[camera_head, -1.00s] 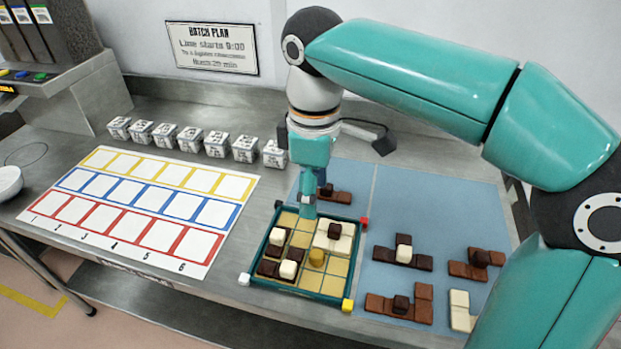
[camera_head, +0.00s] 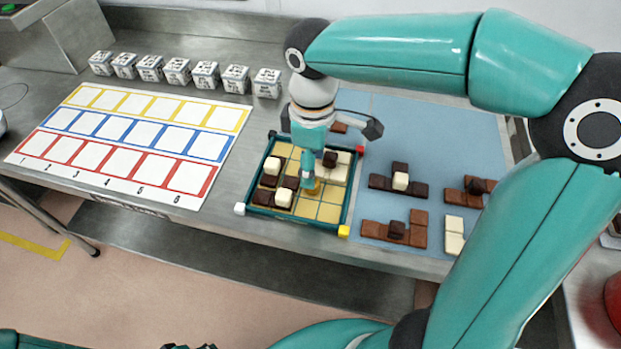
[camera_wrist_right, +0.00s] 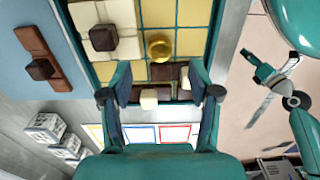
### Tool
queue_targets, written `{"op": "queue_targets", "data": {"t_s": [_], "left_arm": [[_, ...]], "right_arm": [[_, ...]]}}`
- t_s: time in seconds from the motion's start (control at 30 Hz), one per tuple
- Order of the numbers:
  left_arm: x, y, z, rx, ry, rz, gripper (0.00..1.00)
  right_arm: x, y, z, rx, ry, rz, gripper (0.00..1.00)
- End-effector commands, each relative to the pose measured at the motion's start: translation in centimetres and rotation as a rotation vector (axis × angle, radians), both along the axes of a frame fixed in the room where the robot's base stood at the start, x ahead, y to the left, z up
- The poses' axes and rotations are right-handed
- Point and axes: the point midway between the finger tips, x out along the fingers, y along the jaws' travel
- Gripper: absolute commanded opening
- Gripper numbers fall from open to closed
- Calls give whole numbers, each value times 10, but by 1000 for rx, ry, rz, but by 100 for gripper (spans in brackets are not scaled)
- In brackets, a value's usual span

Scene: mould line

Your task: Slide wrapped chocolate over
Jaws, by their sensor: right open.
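The wrapped chocolate, a round gold piece (camera_wrist_right: 159,47), sits on a cream-yellow square of the teal-rimmed tray (camera_head: 290,222). In the head view my right gripper mostly hides the gold piece (camera_head: 314,189). My right gripper (camera_head: 309,184) points down over the middle of the tray. In the right wrist view this gripper (camera_wrist_right: 160,78) is open, with nothing between its fingers; the gold piece shows just beyond the fingertips, centred between them. My left gripper (camera_wrist_right: 266,82) appears at the right of the wrist view, over the floor; its opening is unclear.
Dark pieces with white cubes (camera_head: 273,166) and a white piece with a dark cube (camera_head: 330,158) share the tray. Chocolate pieces (camera_head: 397,231) lie on the blue mat (camera_head: 440,135). A numbered card (camera_head: 128,145) and several printed cubes (camera_head: 177,70) are left.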

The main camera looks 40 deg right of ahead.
Motion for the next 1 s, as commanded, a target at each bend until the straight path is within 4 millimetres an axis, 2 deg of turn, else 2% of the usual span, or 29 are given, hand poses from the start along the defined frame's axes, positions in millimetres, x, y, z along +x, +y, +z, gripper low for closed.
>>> {"op": "queue_targets", "data": {"t_s": [0.1, 0.3, 0.7, 0.77, 1.0], "left_arm": [[0, 0, -3, 0, 0, 0, 40], [0, 0, -4, 0, 0, 0, 40], [0, 0, -4, 0, 0, 0, 40], [0, 0, -4, 0, 0, 0, 40], [0, 0, -4, 0, 0, 0, 40]], "right_arm": [[-1, 0, -22, -1, 4, 0, 62], [0, 0, -42, 0, 1, -2, 62], [0, 0, -48, 0, 0, -1, 62], [0, 0, -48, 0, 0, -1, 55], [0, 0, -48, 0, 0, -1, 15]]}}
